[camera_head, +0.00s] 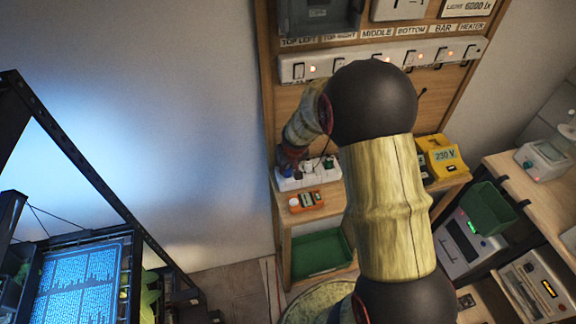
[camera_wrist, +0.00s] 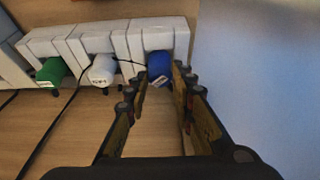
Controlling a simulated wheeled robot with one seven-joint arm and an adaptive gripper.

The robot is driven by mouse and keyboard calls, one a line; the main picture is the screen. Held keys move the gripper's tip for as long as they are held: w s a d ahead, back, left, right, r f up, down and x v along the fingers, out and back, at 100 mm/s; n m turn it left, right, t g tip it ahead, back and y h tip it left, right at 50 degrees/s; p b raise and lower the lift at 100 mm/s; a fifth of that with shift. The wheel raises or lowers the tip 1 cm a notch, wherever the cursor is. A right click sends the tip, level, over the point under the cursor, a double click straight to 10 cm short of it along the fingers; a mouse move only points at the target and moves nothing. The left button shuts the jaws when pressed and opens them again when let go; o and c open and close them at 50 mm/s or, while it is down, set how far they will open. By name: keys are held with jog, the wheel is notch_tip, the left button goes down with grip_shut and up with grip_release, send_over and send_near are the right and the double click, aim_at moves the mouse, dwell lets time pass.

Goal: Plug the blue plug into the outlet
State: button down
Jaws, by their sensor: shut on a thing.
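The blue plug (camera_wrist: 159,65) is between the fingertips of my gripper (camera_wrist: 160,76) in the wrist view, and the gripper is shut on it. The plug is at the end socket of the white outlet strip (camera_wrist: 62,42); I cannot tell whether it is fully seated. A white plug (camera_wrist: 102,70) and a green plug (camera_wrist: 52,71) sit at the neighbouring sockets. In the head view my gripper (camera_head: 287,165) reaches down to the outlet strip (camera_head: 318,180) on the small wooden table, and my arm hides part of that area.
An orange meter (camera_head: 306,201) lies in front of the strip. A yellow 230 V unit (camera_head: 445,158) stands to the right. A wooden panel with a row of switches (camera_head: 352,60) rises behind. A green bin (camera_head: 320,253) is below the table. Dark cables cross near the plugs.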

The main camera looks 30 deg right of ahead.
jog(key=c, duration=1.5)
grip_release()
jog(key=shift+o, duration=0.2)
jog(key=shift+r, duration=0.1)
jog(key=v, duration=1.1)
jog(key=shift+s+r, duration=0.25)
jog(key=shift+r, duration=0.1)
jog(key=shift+a, duration=0.1)
